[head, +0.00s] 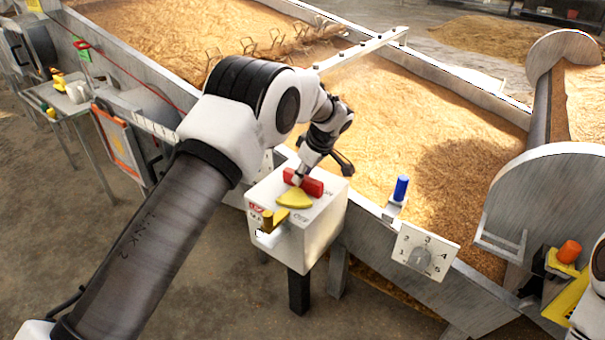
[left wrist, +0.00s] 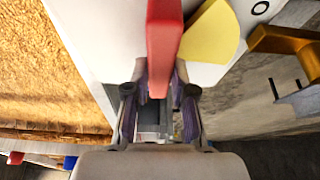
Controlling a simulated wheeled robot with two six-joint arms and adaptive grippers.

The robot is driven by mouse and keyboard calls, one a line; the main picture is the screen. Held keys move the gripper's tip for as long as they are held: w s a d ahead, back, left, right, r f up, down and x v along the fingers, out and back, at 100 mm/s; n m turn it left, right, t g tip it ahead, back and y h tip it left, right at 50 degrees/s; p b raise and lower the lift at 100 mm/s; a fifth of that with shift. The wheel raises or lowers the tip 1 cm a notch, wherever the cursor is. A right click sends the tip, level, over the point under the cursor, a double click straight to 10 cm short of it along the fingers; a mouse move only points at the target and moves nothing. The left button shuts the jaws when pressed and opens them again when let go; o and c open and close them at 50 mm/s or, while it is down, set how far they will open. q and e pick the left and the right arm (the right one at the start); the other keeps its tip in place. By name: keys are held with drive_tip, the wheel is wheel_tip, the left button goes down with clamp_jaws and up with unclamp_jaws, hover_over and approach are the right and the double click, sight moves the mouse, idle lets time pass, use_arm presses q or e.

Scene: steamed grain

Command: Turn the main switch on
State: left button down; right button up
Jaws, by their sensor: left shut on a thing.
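The main switch is a red handle (head: 313,187) on top of a white box (head: 328,215) beside the grain bed. A yellow sector plate (head: 294,198) lies next to the handle, with small lettering near it. The handle points toward the lettering at its right end. My left gripper (head: 297,179) comes down from above onto the handle. In the left wrist view the red handle (left wrist: 164,40) sits between the two fingers of the gripper (left wrist: 159,92), and the yellow plate (left wrist: 209,34) is just right of it. My right gripper is not in view.
A yellow lever (head: 272,219) sticks out of the box's front corner. A blue knob (head: 401,188) and a numbered dial (head: 423,254) are on the bed's rim to the right. An orange knob (head: 569,251) is farther right. Grain (head: 420,130) fills the bed behind.

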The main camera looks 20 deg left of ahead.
use_arm(q)
drive_tip(key=c, duration=1)
unclamp_jaws()
drive_tip(key=shift+o, duration=0.2)
drive_tip(key=v, duration=1.2)
drive_tip(key=shift+a, duration=0.1)
